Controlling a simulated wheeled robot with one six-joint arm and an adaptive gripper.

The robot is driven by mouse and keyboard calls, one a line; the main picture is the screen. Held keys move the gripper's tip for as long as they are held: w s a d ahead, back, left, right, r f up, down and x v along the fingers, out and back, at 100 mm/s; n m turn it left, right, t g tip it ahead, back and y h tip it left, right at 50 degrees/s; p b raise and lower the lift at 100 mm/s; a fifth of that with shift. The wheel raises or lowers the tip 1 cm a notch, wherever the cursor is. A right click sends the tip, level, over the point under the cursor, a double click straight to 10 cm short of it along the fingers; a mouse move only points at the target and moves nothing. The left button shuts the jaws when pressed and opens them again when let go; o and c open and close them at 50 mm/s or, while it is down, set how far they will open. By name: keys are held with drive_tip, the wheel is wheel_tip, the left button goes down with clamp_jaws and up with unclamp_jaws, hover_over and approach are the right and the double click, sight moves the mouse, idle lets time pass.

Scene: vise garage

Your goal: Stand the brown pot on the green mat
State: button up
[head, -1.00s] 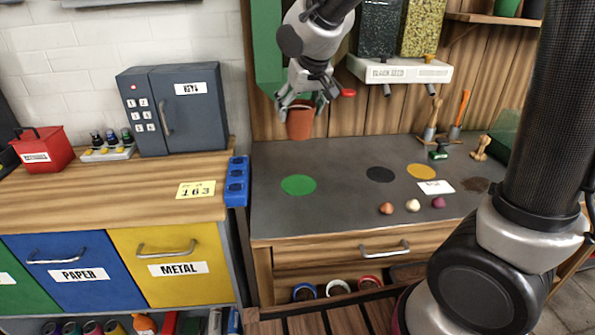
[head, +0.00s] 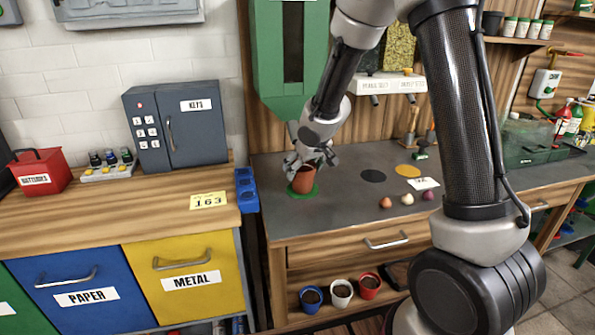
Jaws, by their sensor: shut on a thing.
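The brown pot (head: 303,181) is upright over the green mat (head: 292,192), a flat round disc at the left of the grey bench top. The pot covers much of the mat, whose rim shows around its lower part. The pot's base looks on or very close to the mat; I cannot tell if it touches. My gripper (head: 308,163) comes down from above and is shut on the pot's upper part. The fingers hide part of the pot's rim.
A black disc (head: 373,176) and a yellow disc (head: 407,171) lie to the right on the bench. Several small bulbs (head: 407,199) lie near the front edge. A blue rack (head: 246,190) stands close on the left. A seed dispenser (head: 390,84) hangs behind.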

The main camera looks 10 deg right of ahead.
drive_tip(key=shift+f, duration=0.15)
drive_tip(key=o, duration=1)
